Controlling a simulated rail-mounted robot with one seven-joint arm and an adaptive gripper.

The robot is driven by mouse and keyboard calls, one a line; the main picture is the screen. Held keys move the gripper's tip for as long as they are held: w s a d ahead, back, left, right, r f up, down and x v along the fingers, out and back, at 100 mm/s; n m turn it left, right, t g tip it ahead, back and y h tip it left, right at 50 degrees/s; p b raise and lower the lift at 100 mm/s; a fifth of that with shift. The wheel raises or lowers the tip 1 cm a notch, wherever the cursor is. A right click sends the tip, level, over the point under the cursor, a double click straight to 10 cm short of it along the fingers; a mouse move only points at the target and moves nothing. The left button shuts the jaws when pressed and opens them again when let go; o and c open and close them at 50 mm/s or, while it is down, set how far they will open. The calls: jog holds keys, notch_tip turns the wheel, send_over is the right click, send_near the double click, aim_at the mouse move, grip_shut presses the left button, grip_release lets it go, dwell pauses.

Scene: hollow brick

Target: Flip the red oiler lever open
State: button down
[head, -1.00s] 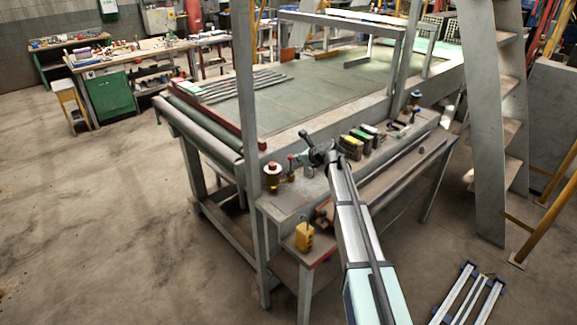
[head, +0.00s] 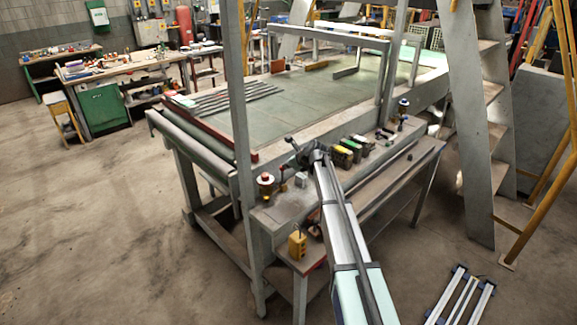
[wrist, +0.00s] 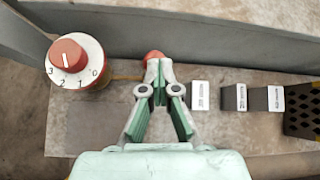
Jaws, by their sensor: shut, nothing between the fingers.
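A small red rounded part (wrist: 152,57), perhaps the end of the oiler lever, shows just beyond my fingertips in the wrist view. My gripper (wrist: 157,68) partly covers it, and I cannot tell whether they touch. Its fingers meet at the tips with nothing between them. To its left stands a round white dial with a red knob (wrist: 67,55), numbered 0 to 3; it also shows in the head view (head: 265,182). In the head view my gripper (head: 292,146) is over the bench, right of the dial.
Several labelled blocks (wrist: 234,97) stand right of my gripper on the narrow bench. A yellow padlock-like object (head: 297,243) is at the bench's near end. A grey upright post (head: 238,130) stands left of the arm, and a stepladder (head: 478,130) at right.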

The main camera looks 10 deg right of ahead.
jog(key=shift+w+a+r+p, duration=0.4)
jog(key=shift+w+r, duration=0.2)
jog(key=shift+w+a+r+p, duration=0.4)
jog(key=shift+a+r, duration=0.15)
jog(key=shift+r, duration=0.25)
notch_tip(320, 180, up, 7)
jog(key=shift+s+a+f, duration=0.1)
jog(key=shift+a+f, duration=0.05)
